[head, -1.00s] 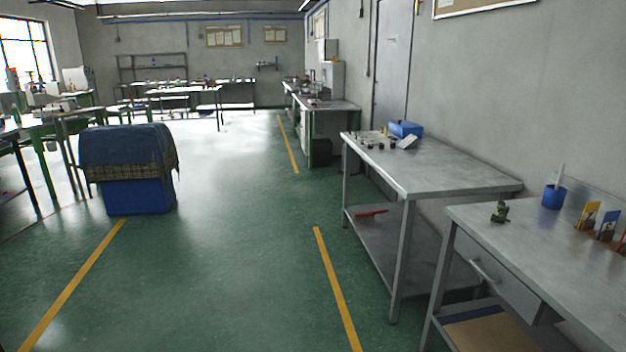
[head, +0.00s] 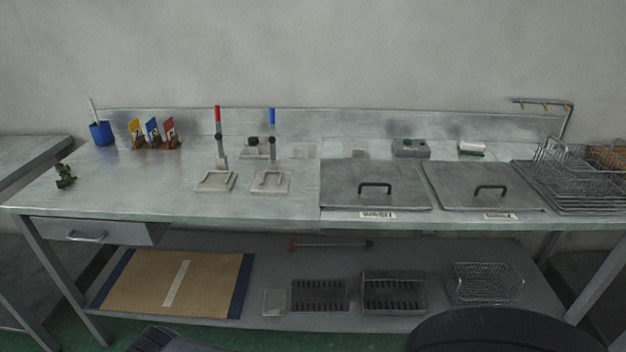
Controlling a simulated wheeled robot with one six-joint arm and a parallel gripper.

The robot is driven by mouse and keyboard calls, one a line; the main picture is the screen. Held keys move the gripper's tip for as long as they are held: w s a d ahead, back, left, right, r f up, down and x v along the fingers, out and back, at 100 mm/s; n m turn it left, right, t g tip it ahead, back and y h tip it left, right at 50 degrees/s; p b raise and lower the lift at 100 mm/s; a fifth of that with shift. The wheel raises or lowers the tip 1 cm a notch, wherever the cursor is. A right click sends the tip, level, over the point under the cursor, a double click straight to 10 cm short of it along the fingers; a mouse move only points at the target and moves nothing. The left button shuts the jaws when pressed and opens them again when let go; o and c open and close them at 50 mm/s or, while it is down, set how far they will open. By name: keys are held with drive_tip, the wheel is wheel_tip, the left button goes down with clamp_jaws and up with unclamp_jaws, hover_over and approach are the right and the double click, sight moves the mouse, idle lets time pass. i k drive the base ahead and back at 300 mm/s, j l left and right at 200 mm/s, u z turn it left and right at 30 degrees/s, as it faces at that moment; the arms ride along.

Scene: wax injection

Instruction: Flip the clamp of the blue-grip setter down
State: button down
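The blue-grip setter (head: 270,183) stands on the metal bench, a little left of the bench's middle. Its flat pale base lies near the front half of the top. Its lever, with a blue grip (head: 272,116) at the tip, points straight up. Left of it stands a similar setter with a red grip (head: 218,115), its lever also upright. How each clamp sits on its base is too small to tell. My gripper does not show in the head view.
Right of the setters are two lidded wells (head: 375,184) with black handles, then wire baskets (head: 575,165). Left are coloured cards (head: 154,132), a blue cup (head: 102,133) and a green figurine (head: 64,176). The bench top before the cards is clear. A lower shelf holds trays and a board (head: 215,282).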

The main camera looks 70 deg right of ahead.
sight(272, 140)
drive_tip(key=z, duration=1.75)
